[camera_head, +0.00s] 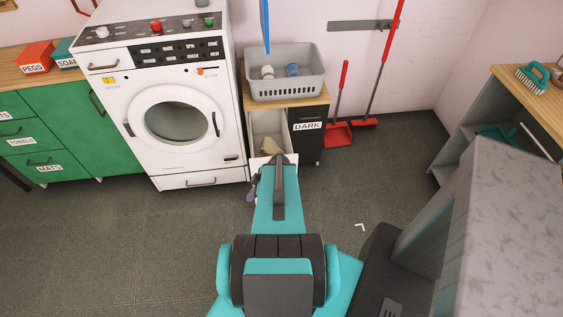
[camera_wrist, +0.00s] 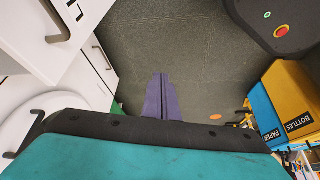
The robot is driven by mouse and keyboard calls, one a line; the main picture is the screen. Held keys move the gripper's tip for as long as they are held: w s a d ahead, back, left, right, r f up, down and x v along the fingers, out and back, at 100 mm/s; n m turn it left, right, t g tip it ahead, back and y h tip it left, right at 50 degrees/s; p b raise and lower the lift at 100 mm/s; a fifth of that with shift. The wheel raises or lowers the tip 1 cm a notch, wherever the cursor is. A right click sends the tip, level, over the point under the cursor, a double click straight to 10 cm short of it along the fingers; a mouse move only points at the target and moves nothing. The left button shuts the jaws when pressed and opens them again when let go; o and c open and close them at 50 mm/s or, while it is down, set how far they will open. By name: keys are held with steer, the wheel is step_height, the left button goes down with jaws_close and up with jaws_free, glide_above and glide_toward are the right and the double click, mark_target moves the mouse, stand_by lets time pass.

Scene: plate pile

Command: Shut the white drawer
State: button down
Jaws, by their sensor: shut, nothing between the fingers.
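The white drawer (camera_head: 256,162) is pulled out under the grey basket, beside the black front labelled DARK. A beige cloth (camera_head: 269,147) lies inside it. In the wrist view, a white front with a dark handle (camera_wrist: 52,22) at top left appears to be the drawer's front. My gripper (camera_wrist: 158,82) is shut and empty, its purple fingers over bare floor, to the right of that front and apart from it. In the head view my arm covers much of the drawer's front, and only a bit of purple finger shows at its left.
The white washing machine (camera_head: 180,85) stands left of the drawer, its own bottom drawer closed. A grey basket (camera_head: 285,88) sits on the top above. A red dustpan (camera_head: 337,134) and broom stand right. Yellow and blue bins (camera_wrist: 295,100) are at right in the wrist view. Floor between is clear.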

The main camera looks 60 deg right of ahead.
steer(key=s+d+r+t+h+p, duration=0.1)
steer(key=s+d+r+h, duration=0.1)
steer(key=s+d+r, duration=0.2)
steer(key=s+d+r+n+t+h+p, duration=0.1)
steer(key=s+d+r+h+p, duration=0.1)
steer(key=s+d+r, duration=0.2)
steer(key=s+d, duration=0.3)
steer(key=d, duration=0.4)
steer(key=shift+s+d+r, duration=0.15)
steer(key=shift+f, duration=0.2)
steer(key=w+d+f+b, duration=0.4)
steer(key=w+f+b, duration=0.1)
steer(key=w+f, duration=0.2)
steer(key=shift+w+d+f, duration=0.3)
steer(key=shift+w+d, duration=0.1)
steer(key=shift+w, duration=0.15)
stand_by(0.6)
